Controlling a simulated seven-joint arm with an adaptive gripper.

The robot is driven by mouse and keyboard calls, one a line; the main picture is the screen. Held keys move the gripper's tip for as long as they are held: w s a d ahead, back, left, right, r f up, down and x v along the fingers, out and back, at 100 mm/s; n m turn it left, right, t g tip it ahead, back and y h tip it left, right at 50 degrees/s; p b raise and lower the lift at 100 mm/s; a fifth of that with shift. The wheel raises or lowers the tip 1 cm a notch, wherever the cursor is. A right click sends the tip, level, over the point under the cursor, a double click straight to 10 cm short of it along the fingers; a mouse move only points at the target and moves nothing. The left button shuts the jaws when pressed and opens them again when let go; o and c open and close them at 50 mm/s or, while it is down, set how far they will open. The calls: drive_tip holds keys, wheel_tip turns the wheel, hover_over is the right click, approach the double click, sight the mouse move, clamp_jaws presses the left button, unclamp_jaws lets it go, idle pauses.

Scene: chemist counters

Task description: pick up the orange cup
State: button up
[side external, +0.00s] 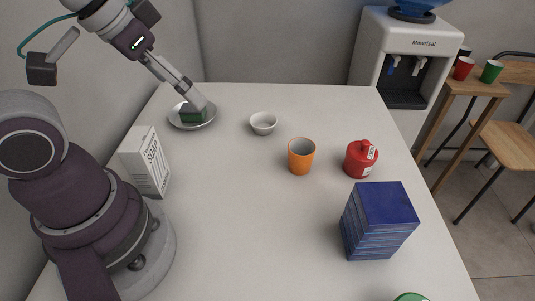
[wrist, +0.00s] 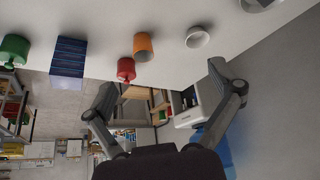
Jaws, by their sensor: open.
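The orange cup (side external: 301,157) stands upright in the middle of the white table, empty as far as I can see. It also shows in the wrist view (wrist: 143,47), near the upper middle, beyond and between my fingers. My gripper (side external: 197,102) is at the back left of the table, by a grey plate, well away from the cup. In the wrist view my gripper (wrist: 160,90) has its two fingers spread wide with nothing between them.
A white bowl (side external: 263,123) is left of the cup, and a red bottle (side external: 361,160) is right of it. A blue stack (side external: 378,222) stands front right. A soap box (side external: 146,162) is near my base. The plate (side external: 208,121) is back left. The table's front middle is clear.

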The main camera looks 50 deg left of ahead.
drive_tip(key=shift+c, duration=0.4)
drive_tip(key=m+g+h, duration=0.1)
drive_tip(key=m+g, duration=0.4)
drive_tip(key=m, duration=0.4)
hover_over(301, 152)
drive_tip(key=s, duration=0.3)
wheel_tip(301, 152, down, 8)
drive_tip(key=f, duration=0.3)
drive_tip(key=w+d+f, duration=0.1)
drive_tip(key=f, duration=0.7)
drive_tip(key=shift+w+d, duration=0.15)
drive_tip(key=shift+c, duration=0.4)
drive_tip(key=c, duration=0.9)
